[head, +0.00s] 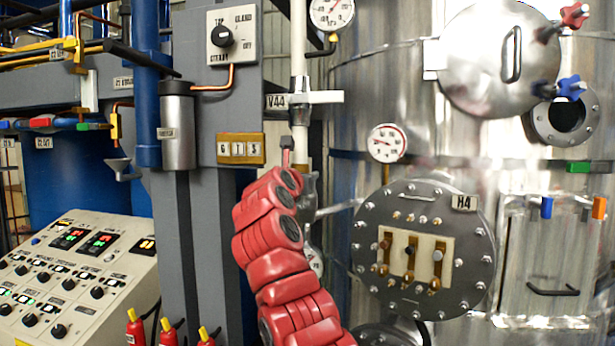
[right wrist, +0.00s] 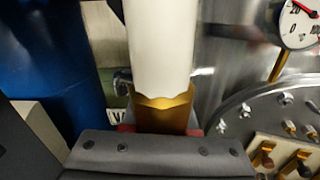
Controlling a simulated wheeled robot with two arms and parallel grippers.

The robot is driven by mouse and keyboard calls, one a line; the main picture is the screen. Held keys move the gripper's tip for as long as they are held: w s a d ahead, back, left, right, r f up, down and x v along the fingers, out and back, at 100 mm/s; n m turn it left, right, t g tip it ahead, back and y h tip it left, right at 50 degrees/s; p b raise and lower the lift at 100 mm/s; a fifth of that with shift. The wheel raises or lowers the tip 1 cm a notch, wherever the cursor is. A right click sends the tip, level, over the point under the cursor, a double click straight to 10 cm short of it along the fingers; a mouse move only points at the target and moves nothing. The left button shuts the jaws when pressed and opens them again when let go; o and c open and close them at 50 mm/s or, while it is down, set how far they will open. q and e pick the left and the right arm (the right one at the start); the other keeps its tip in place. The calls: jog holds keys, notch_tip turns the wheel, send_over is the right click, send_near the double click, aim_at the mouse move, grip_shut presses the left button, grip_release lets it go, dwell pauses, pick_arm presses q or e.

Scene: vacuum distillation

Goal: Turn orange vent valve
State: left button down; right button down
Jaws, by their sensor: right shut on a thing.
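My right arm is red and reaches up through the middle of the head view, with its gripper (head: 287,152) up against the white vertical pipe (head: 299,62) below the V44 label (head: 277,101). In the right wrist view the dark gripper body (right wrist: 160,150) fills the bottom, and an orange-brown part (right wrist: 165,115) sits around the lower end of the white pipe (right wrist: 158,50). The gripper is shut on this part; its fingertips are mostly hidden. I cannot tell whether this part is the orange vent valve. An orange handle (head: 599,208) also shows on the tank at far right. My left gripper is out of view.
A large steel tank (head: 350,75) with a bolted round H4 flange (head: 370,215) and a gauge (head: 387,143) stands close on the right. A grey column with a knob box (head: 245,52) is left of the gripper. A control console (head: 110,262) stands at lower left.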

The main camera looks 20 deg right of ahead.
jog(key=shift+f, duration=0.1)
jog(key=c, duration=0.7)
grip_release()
jog(key=shift+w+a, duration=0.1)
jog(key=shift+s+a+f+b, duration=0.1)
jog(key=shift+s+a+b, duration=0.1)
jog(key=shift+s+b, duration=0.25)
jog(key=b+v, duration=0.5)
jog(key=v, duration=1.1)
jog(key=shift+s+a, duration=0.15)
jog(key=shift+a, duration=0.1)
